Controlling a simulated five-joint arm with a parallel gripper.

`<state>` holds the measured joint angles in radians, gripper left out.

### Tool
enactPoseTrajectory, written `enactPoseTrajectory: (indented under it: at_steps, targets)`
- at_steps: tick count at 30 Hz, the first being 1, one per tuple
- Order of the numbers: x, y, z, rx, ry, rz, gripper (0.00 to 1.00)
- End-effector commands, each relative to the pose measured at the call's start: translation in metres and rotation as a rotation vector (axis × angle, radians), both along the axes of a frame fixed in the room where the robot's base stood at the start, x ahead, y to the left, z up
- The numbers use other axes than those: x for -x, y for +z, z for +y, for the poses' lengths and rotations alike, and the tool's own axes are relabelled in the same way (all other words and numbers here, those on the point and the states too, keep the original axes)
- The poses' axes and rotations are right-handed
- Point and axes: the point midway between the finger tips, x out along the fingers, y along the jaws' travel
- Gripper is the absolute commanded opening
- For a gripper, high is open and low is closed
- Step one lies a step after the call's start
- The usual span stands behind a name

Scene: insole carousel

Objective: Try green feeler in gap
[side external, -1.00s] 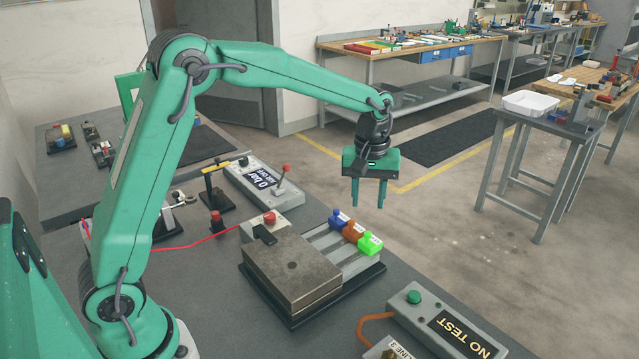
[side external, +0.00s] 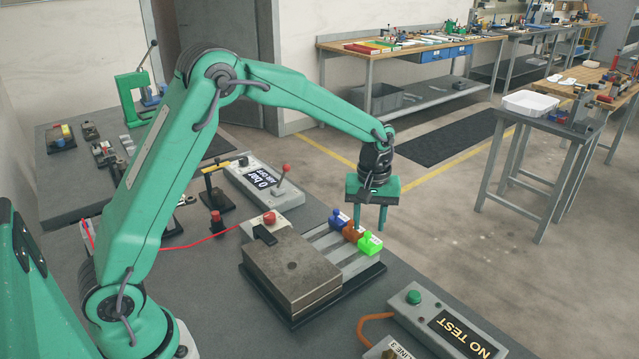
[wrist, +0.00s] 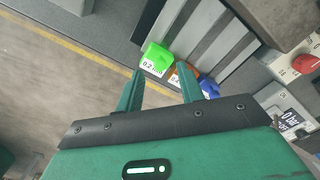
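The green feeler (side external: 370,244) lies at the near end of a row of three, beside an orange-brown feeler (side external: 353,232) and a blue feeler (side external: 338,218). The wrist view shows the green feeler (wrist: 156,57) with a white "0.2" label. My gripper (side external: 371,220) is open and empty, just above and beyond the row. In the wrist view its fingertips (wrist: 162,72) stand apart, with the green feeler ahead between them. The feelers rest at the outer end of a grooved grey plate (side external: 345,256), beside a steel block (side external: 295,265). I cannot make out the gap.
A box with a red button (side external: 262,222) and a "0 bar" lever panel (side external: 265,185) stand behind the block. A "NO TEST" box (side external: 445,320) with a green button is at the front right. Open floor lies beyond the table edge.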

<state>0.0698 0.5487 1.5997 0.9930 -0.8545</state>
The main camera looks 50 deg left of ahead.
Motion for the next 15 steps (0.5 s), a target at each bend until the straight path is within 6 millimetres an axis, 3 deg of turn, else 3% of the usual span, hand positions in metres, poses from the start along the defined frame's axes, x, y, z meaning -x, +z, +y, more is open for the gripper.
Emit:
enactPoseTrajectory:
  at_steps: [6, 15]
  targets:
    - [0.0, -0.02, 0.0, 0.0, 0.0, 0.001, 0.38]
    - [0.0, -0.024, 0.0, 0.0, 0.0, 0.0, 0.38]
